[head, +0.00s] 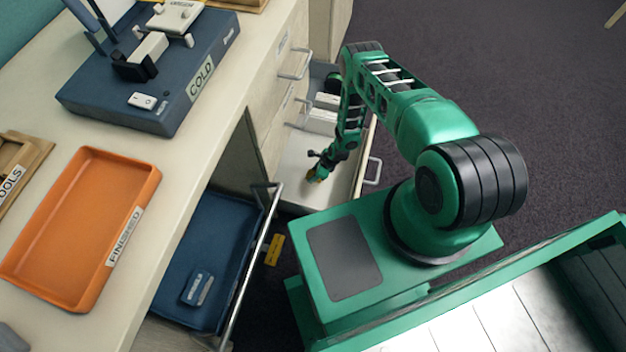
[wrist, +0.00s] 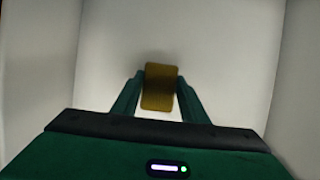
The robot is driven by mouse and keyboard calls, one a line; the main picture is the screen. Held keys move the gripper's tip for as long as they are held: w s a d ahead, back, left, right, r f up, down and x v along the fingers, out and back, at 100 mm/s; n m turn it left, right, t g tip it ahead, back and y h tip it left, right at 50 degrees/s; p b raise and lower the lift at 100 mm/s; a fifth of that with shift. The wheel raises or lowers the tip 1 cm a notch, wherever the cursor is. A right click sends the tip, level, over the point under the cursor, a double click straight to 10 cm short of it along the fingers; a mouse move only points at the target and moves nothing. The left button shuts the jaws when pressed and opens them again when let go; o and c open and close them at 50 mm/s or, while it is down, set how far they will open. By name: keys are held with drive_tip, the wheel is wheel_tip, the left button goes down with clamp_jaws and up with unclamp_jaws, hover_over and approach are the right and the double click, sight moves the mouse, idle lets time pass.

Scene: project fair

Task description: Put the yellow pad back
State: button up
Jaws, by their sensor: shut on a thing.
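The yellow pad (wrist: 161,88) is between the two fingers of my gripper (wrist: 161,78) in the wrist view, with a finger against each side. In the head view, my gripper (head: 318,171) reaches down into an open pale drawer (head: 296,184), and only a small yellow-orange bit of the pad shows at its tip. In the wrist view, pale drawer walls stand on both sides and a pale surface lies beyond the pad. I cannot tell whether the pad touches the drawer floor.
White blocks (head: 320,119) sit in the drawer behind my gripper. The worktop carries an orange FINISHED tray (head: 84,220) and a blue COLD unit (head: 185,90).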

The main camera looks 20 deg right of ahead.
drive_tip(key=shift+f, duration=2.2)
drive_tip(key=o, duration=1.1)
drive_tip(key=shift+r, duration=0.1)
